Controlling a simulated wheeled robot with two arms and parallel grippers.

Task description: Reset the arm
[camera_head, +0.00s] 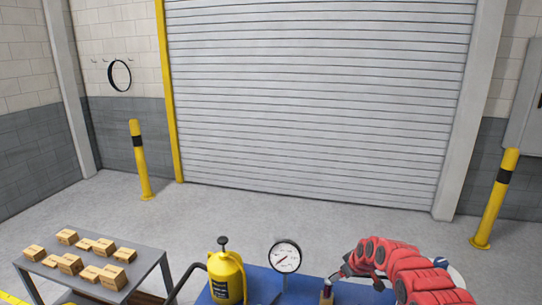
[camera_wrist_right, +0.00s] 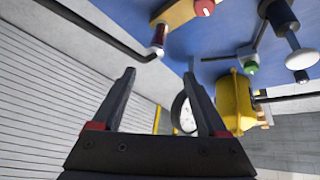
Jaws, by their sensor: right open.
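My right arm, with red segments, reaches in from the lower right in the head view. Its dark right gripper (camera_head: 343,274) is above the blue workbench (camera_head: 259,284), to the right of the round gauge. In the right wrist view my right gripper (camera_wrist_right: 160,75) is open, with its two fingers apart and nothing between them. That view is turned over, with the blue surface at the top. My left gripper is not in view.
A yellow pump can (camera_head: 226,277) and a round white gauge (camera_head: 286,257) stand on the workbench. A grey table (camera_head: 143,270) with several small cartons is at the left. Two yellow bollards (camera_head: 140,165) (camera_head: 495,200) stand before the shutter (camera_head: 315,90). The floor between is clear.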

